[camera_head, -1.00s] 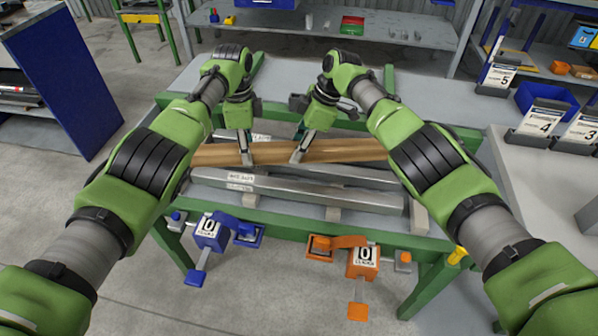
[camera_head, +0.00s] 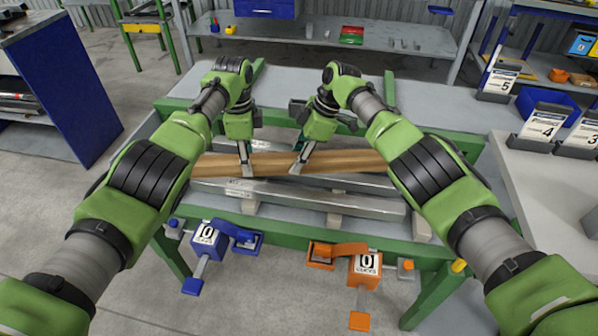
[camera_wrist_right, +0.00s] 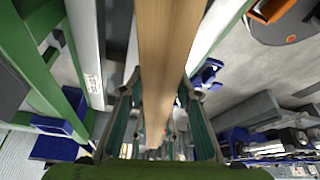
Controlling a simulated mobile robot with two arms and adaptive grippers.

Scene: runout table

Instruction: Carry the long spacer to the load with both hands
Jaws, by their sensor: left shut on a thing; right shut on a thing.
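The long spacer, a wooden beam (camera_head: 275,162), lies crosswise under both hands in the head view. My left gripper (camera_head: 246,170) is shut on it left of its middle. My right gripper (camera_head: 298,168) is shut on it a short way to the right. In the right wrist view the spacer (camera_wrist_right: 170,60) runs between the two fingers of my right gripper (camera_wrist_right: 160,115). The beam's ends are partly hidden by my arms. Grey metal bars (camera_head: 310,196) lie on the green-framed table just in front of and below the beam. I cannot tell which object is the load.
A blue clamp (camera_head: 210,238) and an orange clamp (camera_head: 362,264) are on the table's front edge. A grey side table (camera_head: 550,190) with numbered cards (camera_head: 543,122) stands at the right. A blue cabinet (camera_head: 75,85) stands at the left. A grey shelf (camera_head: 330,35) is behind.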

